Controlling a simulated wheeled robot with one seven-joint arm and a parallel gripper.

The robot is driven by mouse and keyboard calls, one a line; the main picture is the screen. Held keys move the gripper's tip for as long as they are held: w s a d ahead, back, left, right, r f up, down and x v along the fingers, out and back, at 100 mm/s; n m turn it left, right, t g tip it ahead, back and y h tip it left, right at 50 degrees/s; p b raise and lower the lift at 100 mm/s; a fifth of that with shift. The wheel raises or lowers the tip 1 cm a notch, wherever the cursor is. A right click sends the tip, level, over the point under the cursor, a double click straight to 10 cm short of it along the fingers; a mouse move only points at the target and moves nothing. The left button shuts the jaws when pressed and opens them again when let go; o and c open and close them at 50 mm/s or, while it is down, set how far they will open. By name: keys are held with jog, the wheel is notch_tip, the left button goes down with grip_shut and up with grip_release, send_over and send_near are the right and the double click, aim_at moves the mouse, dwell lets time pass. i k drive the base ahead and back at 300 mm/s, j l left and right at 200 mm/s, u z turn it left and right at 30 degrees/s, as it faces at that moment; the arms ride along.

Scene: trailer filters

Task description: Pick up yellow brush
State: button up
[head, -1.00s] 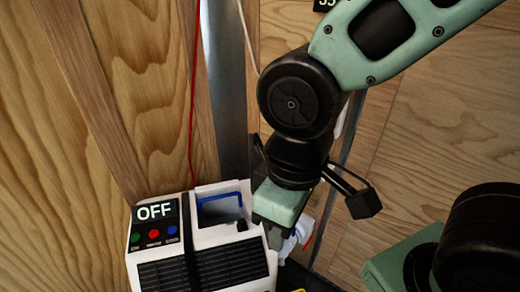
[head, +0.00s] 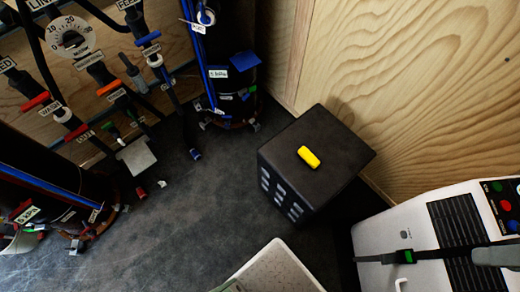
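A small yellow block-shaped item (head: 309,157) lies flat on top of a black box (head: 335,148) in the head view, right of the middle. It is the only loose yellow thing I see and matches the brush by colour, but no bristles show. Nothing touches it from above. My gripper is not in the current head view, so whether it is open or holds anything is not shown.
A white machine (head: 400,232) with a dark grille stands at the lower right. A wooden wall (head: 400,80) is close behind the box. Dark cylinders (head: 228,85) and labelled valves (head: 100,75) stand at the left. The dark floor (head: 215,200) between is mostly clear.

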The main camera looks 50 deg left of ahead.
aim_at(304, 154)
jog(key=u, duration=1.2)
jog(key=z, duration=1.75)
jog(key=u, duration=1.75)
jog(key=i+j+z, duration=0.2)
jog(key=j, duration=0.15)
jog(key=j+z, duration=0.2)
jog(key=i+j+z, duration=0.2)
jog(key=j, duration=0.25)
jog(key=k, duration=0.1)
